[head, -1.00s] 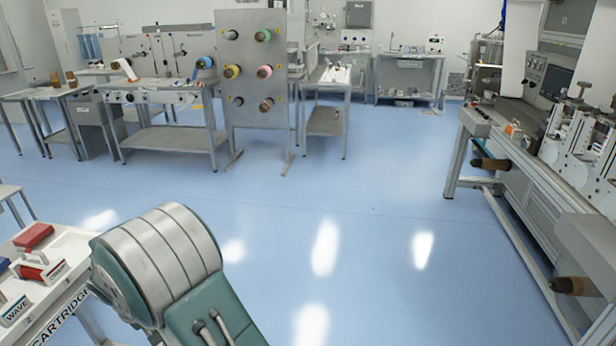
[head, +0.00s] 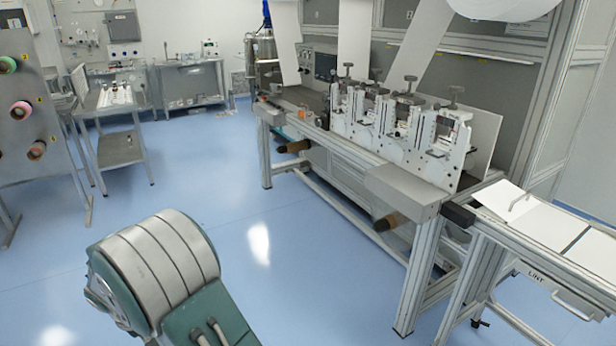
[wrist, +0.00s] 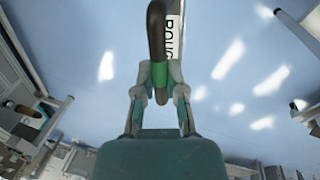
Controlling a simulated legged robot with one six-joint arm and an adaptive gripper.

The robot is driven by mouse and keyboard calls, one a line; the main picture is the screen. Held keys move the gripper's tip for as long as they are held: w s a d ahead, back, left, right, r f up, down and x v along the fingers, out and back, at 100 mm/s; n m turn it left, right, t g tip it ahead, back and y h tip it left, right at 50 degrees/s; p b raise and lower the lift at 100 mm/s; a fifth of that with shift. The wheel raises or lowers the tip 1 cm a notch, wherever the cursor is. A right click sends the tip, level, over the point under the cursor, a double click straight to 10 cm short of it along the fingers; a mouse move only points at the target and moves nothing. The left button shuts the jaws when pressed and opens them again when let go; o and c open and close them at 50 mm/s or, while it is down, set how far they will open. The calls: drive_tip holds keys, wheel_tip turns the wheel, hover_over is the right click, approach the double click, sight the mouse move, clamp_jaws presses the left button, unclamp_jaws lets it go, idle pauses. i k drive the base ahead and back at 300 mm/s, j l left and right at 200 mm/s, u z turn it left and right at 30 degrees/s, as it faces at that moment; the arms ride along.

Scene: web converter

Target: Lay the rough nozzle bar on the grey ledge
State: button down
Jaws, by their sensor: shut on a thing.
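In the wrist view my gripper (wrist: 158,82) is shut on the rough nozzle bar. The bar's curved dark handle (wrist: 156,28) and a green band lie between the fingers. A white label (wrist: 173,40) with black letters starting "ROU" shows beside the handle; most of the bar is hidden or out of frame. A grey flat-topped ledge (head: 404,185) sticks out at the near end of the converter in the head view; I cannot tell for sure that it is the task's ledge. It is well away from my arm, ahead and to the right. My gripper is out of the head view.
The converter (head: 350,155) has white slotted units along its top. Brown roll ends (head: 385,222) stick out below its front edge. A side table (head: 550,235) marked "LINT" adjoins it at right. The blue floor (head: 300,250) between me and the machine is clear.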

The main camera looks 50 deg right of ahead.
sight(402, 182)
drive_tip(key=i+l+z, duration=0.1)
drive_tip(key=z, duration=1.2)
drive_tip(key=i+j+z, duration=0.1)
drive_tip(key=z, duration=0.35)
drive_tip(key=i+j+z, duration=0.15)
drive_tip(key=z, duration=0.25)
drive_tip(key=i+j+z, duration=0.2)
drive_tip(key=z, duration=0.25)
drive_tip(key=i+j+z, duration=0.15)
drive_tip(key=j+z, duration=0.2)
drive_tip(key=i+j+z, duration=0.1)
drive_tip(key=j+z, duration=0.25)
drive_tip(key=j, duration=0.2)
drive_tip(key=j+z, duration=0.35)
drive_tip(key=j, duration=0.15)
